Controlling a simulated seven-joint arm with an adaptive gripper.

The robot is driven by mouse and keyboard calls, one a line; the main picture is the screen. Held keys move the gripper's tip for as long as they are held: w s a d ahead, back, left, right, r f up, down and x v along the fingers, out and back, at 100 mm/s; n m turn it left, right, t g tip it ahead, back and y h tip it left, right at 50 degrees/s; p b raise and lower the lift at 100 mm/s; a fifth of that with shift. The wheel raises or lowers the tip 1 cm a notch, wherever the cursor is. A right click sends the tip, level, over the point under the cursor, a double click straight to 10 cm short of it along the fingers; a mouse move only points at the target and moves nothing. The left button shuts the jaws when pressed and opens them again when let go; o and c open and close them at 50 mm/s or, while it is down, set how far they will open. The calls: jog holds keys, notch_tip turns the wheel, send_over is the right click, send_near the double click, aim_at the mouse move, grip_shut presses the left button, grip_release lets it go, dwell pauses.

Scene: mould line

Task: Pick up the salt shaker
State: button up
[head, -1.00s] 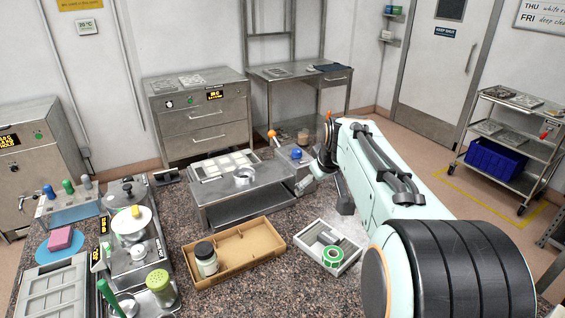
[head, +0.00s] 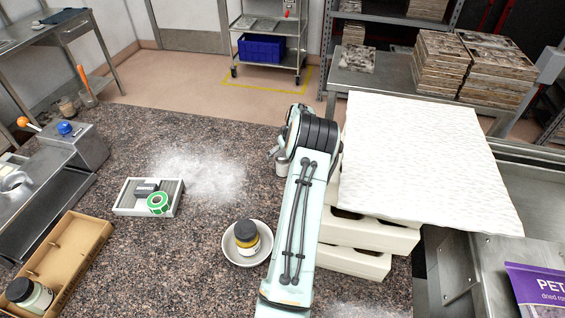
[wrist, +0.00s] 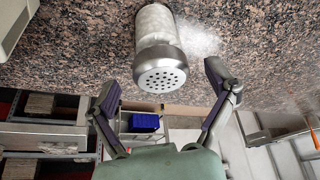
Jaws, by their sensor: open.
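The salt shaker (wrist: 160,50) has a clear body with white contents and a perforated metal cap that faces my wrist camera. It stands on the speckled counter, and a small part of the shaker (head: 282,168) shows below my wrist in the head view. My gripper (wrist: 161,84) is open in the wrist view, its two dark-padded fingers spread to either side of the shaker's cap. Both fingers look apart from it. In the head view my arm covers most of the gripper.
Stacked cream trays (head: 355,262) under a white quilted sheet (head: 425,155) stand close right of my arm. A bowl (head: 243,259) holding a yellow-labelled jar (head: 246,235) is nearer. A tray with green tape (head: 135,210) and spilled white powder (head: 200,172) lie left.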

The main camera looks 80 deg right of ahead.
jog(key=shift+w+d+f, duration=0.1)
jog(key=shift+w+f, duration=0.05)
jog(key=shift+f, duration=0.3)
jog(key=c, duration=1.3)
